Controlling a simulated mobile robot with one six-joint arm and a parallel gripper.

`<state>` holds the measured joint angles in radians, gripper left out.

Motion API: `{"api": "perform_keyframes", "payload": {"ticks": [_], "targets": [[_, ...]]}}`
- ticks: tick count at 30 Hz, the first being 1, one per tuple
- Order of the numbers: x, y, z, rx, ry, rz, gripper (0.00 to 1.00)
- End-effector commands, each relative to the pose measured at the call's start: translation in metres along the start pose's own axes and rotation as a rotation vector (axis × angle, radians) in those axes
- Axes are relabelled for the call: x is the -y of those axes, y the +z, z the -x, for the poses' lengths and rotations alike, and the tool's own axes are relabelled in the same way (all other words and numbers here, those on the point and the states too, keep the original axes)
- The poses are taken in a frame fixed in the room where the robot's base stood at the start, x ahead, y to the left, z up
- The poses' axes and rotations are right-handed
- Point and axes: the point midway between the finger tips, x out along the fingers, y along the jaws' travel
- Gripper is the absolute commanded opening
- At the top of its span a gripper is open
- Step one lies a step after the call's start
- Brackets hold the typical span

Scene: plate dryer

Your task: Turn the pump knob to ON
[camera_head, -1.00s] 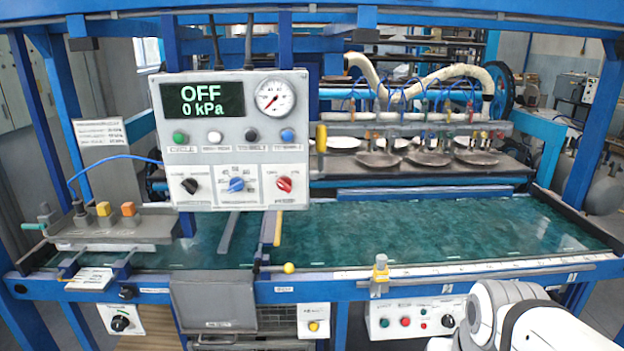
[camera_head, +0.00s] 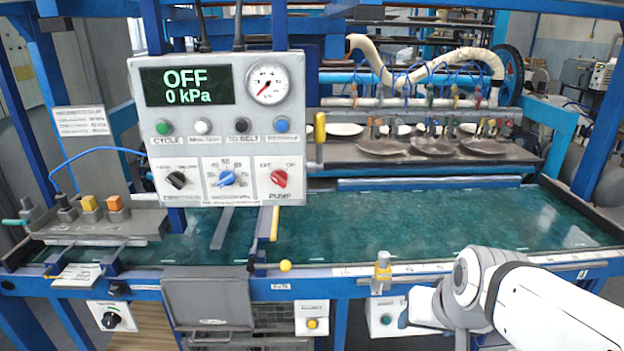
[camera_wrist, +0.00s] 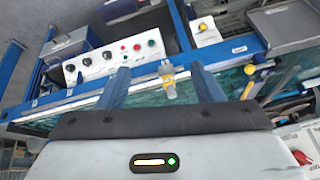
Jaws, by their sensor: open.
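The red pump knob (camera_head: 279,179) sits at the lower right of the grey control panel (camera_head: 240,130), above the label PUMP. Its pointer tilts to the upper left, toward the OFF side. The panel display (camera_head: 187,85) reads OFF and 0 kPa. My gripper (camera_head: 404,318) is at the lower right in the head view, low in front of the machine's front rail and well away from the knob. In the wrist view my gripper (camera_wrist: 159,67) is open, its two fingers apart with nothing held between them.
A yellow-topped fitting (camera_head: 382,270) stands on the front rail close to my gripper; it also shows between the fingers in the wrist view (camera_wrist: 167,78). A blue selector knob (camera_head: 227,178) and a black knob (camera_head: 176,180) are left of the pump knob. The green belt (camera_head: 400,225) is clear.

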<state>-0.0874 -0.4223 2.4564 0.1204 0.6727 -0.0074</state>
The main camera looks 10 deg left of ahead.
Motion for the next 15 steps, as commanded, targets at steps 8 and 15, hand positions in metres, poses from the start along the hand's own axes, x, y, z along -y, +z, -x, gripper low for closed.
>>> {"api": "perform_keyframes", "payload": {"ticks": [8, 15], "targets": [[0.15, -0.125, -0.019, -0.468, -0.313, -0.101, 0.6], [0.252, -0.175, -0.004, -0.798, -0.492, -0.315, 0.6]]}}
